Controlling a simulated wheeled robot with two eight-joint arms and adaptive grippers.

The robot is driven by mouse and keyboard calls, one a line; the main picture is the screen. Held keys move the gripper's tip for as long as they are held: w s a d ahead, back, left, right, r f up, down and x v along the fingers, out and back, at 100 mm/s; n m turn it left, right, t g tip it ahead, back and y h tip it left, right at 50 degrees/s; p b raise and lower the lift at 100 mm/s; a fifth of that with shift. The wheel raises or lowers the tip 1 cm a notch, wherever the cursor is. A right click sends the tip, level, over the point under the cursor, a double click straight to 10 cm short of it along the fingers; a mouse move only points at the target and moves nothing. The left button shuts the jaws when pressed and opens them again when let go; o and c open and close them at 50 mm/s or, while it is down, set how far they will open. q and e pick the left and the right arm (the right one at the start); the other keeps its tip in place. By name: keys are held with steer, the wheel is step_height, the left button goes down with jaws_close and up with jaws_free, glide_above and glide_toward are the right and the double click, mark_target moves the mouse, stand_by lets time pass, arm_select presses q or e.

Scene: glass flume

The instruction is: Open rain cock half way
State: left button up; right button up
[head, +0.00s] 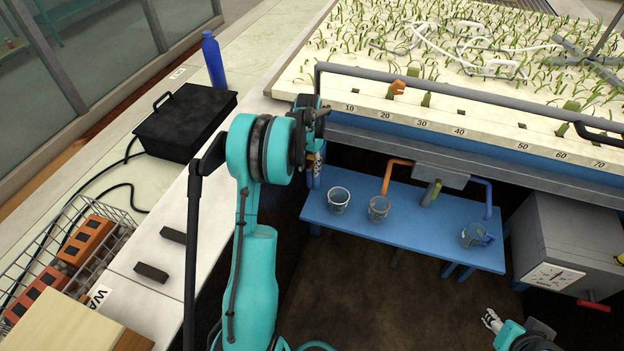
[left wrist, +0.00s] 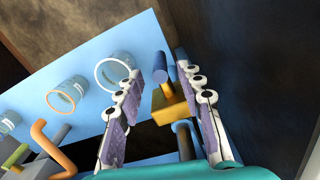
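A cock with a brass body (left wrist: 172,104) and a blue lever (left wrist: 160,66) shows between the fingers of my left gripper (left wrist: 155,88) in the left wrist view. No label on it is readable, so I cannot tell for sure that it is the rain cock. The left fingers are spread, one on each side, with visible gaps to the brass body. In the head view my left gripper (head: 316,150) is at the left end of the flume's front edge, and the arm hides much of the cock. My right gripper (head: 491,321) is low at the right, far from it.
A blue bench (head: 340,222) under the flume bears glass beakers (head: 339,200), below an orange pipe (head: 386,178) and a green-handled cock (head: 431,193). A grey box with a dial (head: 560,240) stands right. A black case (head: 186,122) and blue bottle (head: 213,60) are left.

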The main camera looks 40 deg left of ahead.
mark_target(309, 186)
arm_select(q)
step_height(309, 186, down, 6)
steer(key=shift+f+b, duration=0.1)
steer(key=shift+b, duration=0.85)
jaws_close()
